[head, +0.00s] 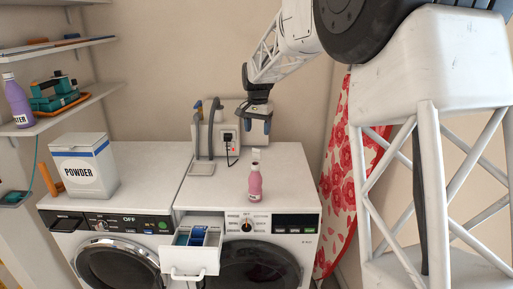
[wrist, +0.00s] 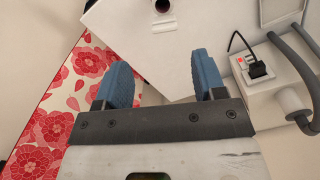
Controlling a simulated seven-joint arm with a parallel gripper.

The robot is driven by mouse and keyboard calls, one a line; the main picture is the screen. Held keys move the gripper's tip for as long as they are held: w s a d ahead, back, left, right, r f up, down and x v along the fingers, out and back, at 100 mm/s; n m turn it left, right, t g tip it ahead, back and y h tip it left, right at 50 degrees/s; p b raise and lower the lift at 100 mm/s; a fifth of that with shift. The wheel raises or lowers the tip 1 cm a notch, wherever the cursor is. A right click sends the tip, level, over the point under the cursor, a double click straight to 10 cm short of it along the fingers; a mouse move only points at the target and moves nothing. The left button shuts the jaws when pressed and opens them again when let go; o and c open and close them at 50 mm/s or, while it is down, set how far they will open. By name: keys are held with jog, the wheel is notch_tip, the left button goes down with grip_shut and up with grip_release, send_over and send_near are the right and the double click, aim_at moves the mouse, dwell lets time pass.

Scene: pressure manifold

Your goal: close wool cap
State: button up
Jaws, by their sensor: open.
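A pink bottle (head: 255,183) stands upright on top of the right washing machine, near its front edge. A white cap (head: 256,155) shows at its top. In the wrist view the bottle's dark round mouth (wrist: 162,5) is at the top edge, and the white cap (wrist: 164,25) appears to lie open beside it. Any label on the bottle is too small to read. My gripper (head: 258,122) hangs above the back of the machine, behind and above the bottle. In the wrist view my gripper (wrist: 160,65) has its blue fingers apart, with nothing between them.
A socket box with a black plug (head: 228,138) and grey hoses (head: 205,130) is on the wall behind. A detergent drawer (head: 190,255) is pulled out in front. A powder box (head: 84,165) stands at left, and a floral ironing board (head: 345,170) leans at right.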

aim_at(257, 154)
jog(key=shift+w+a+f, duration=0.15)
jog(key=shift+w+a, duration=0.1)
jog(key=shift+w, duration=0.05)
jog(key=shift+f, duration=0.15)
jog(key=shift+f, duration=3.75)
jog(key=c, duration=1)
